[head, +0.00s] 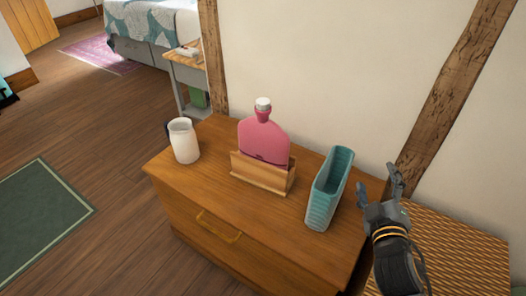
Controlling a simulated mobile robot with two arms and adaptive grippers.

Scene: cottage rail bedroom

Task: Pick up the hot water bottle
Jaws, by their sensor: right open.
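The hot water bottle (264,140) is pink with a pale cap. It stands upright in a small wooden holder (262,177) on top of the wooden dresser (222,150). The holder's front hides its lower part. My right gripper (380,183) is open and empty, at the right end of the dresser. It is to the right of the bottle and apart from it, with a teal container between them. My left gripper is not in view.
The teal ribbed container (328,190) stands right of the holder. A white jar (184,141) stands at the dresser's left, with a dark item partly hidden behind it. The wall (320,60) rises close behind. A woven surface (455,250) lies at the right.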

